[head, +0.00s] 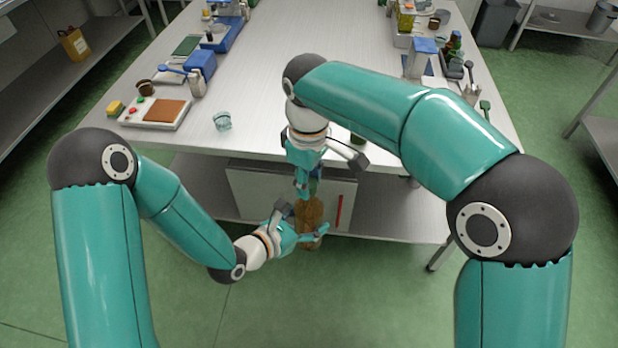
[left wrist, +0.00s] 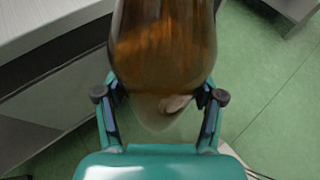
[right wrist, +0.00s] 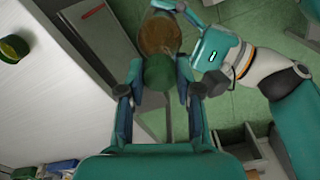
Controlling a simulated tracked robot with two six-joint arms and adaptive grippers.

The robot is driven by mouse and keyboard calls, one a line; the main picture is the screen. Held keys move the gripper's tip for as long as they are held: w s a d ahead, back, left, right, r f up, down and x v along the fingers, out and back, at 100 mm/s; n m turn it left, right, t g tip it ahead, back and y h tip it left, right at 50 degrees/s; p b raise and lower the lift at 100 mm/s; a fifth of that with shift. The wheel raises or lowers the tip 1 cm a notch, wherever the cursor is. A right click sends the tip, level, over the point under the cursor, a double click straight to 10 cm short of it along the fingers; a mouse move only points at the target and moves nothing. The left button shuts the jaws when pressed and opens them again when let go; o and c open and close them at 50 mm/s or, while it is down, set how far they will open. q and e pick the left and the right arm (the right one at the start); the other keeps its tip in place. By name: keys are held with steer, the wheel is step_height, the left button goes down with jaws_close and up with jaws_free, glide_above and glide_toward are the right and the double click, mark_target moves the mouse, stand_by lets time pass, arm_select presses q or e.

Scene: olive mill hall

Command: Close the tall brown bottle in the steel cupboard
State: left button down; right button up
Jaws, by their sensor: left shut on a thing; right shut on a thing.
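The tall brown bottle (head: 312,213) is in the air in front of the steel cupboard (head: 250,190), which has a red handle (head: 340,212) and sits under the worktop. My left gripper (left wrist: 160,97) is shut around the bottle, whose amber glass body (left wrist: 163,45) fills the left wrist view. My right gripper (right wrist: 156,88) is shut on a round green cap (right wrist: 158,73). In the right wrist view the cap overlaps the bottle (right wrist: 157,35), hiding its mouth. I cannot tell whether the cap touches the neck.
The steel worktop (head: 275,90) lies just beyond my grippers, its front edge close to the right arm. A small glass (head: 222,121) and a tray with a brown pad (head: 158,112) stand at its left front. A blue-lidded box (head: 421,58) and bottles stand at the right.

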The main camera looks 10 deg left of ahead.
steer(key=shift+w+m, duration=0.1)
steer(key=shift+m, duration=0.5)
jaws_close()
steer(key=o, duration=1.1)
jaws_free()
steer(key=shift+o, duration=0.2)
steer(key=shift+r, duration=0.1)
step_height(320, 180, up, 12)
